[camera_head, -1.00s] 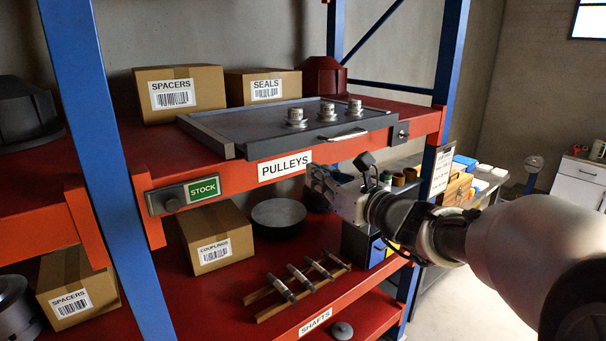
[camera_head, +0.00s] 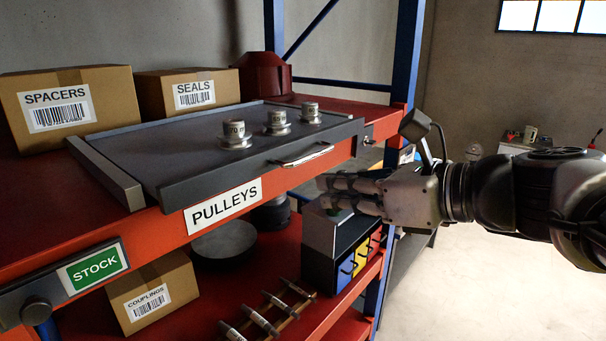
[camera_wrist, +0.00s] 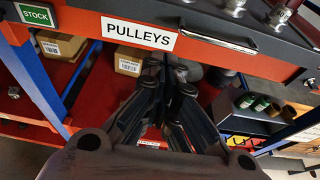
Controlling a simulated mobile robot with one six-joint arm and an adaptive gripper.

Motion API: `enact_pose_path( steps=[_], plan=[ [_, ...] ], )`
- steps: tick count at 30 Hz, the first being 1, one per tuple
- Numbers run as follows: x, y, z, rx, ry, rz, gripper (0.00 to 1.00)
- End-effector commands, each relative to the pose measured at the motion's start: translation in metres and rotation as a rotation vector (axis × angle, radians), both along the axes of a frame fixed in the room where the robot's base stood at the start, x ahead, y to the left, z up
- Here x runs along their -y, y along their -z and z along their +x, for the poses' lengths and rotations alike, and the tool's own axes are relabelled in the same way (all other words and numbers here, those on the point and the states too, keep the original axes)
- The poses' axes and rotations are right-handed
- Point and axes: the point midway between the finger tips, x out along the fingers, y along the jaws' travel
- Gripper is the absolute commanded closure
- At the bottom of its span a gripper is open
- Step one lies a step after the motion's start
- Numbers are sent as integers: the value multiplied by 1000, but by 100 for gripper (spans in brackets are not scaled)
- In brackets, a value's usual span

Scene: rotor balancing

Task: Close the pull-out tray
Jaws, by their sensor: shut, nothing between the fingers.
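The grey pull-out tray (camera_head: 165,140) lies on the red shelf above the PULLEYS label (camera_head: 223,205). Its front stands out past the shelf edge. A silver bar handle (camera_head: 303,156) is on its front panel, and shows at the top of the wrist view (camera_wrist: 222,38). Three metal pulleys (camera_head: 277,122) stand upright on the tray. My gripper (camera_head: 322,190) is shut and empty, in front of the shelf, below and slightly right of the handle, apart from it. In the wrist view, its closed fingers (camera_wrist: 160,62) point toward the shelf below the label.
SPACERS (camera_head: 60,108) and SEALS (camera_head: 190,92) boxes stand behind the tray. A STOCK sign (camera_head: 92,268) is on the shelf front at left. Below are a COUPLINGS box (camera_head: 150,295), a dark round dish (camera_head: 225,243) and a bin unit with coloured drawers (camera_head: 340,250). Open floor lies at right.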

Motion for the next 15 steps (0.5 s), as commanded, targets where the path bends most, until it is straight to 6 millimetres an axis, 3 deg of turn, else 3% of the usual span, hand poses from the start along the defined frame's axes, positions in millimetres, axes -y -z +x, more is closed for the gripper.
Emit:
enact_pose_path(
  steps=[15],
  plan=[
    [-78, 30, 60, -1, -7, 2, 100]
  ],
)
